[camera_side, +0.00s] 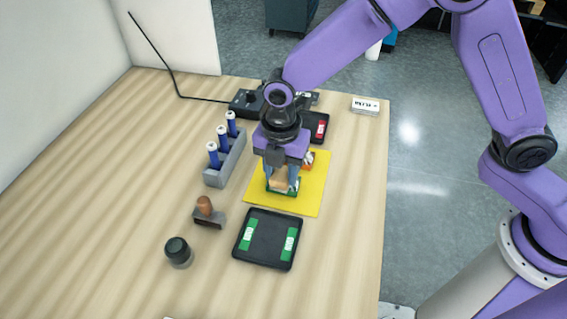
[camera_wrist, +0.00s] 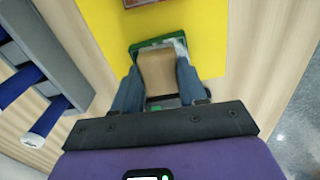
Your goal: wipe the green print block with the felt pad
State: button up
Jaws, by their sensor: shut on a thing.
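The green print block (camera_side: 296,192) lies on the yellow mat (camera_side: 258,200), directly below my gripper; its green edge also shows in the wrist view (camera_wrist: 180,43). My gripper (camera_side: 282,178) is shut on the felt pad (camera_side: 279,183), a tan block, which shows between both fingers in the wrist view (camera_wrist: 157,72). The pad is over the green block and hides much of its top. Its underside is hidden, so I cannot tell whether it touches the block.
A black tray (camera_side: 267,251) with green pieces is in front; a tray with a red piece (camera_side: 320,127) is behind. A grey rack (camera_side: 228,163) with blue rolls, a stamp (camera_side: 206,212) and a dark jar (camera_side: 178,251) are left.

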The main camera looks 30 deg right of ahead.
jog(key=shift+s+a, duration=0.65)
jog(key=shift+w+d+r, duration=0.1)
jog(key=shift+r, duration=4)
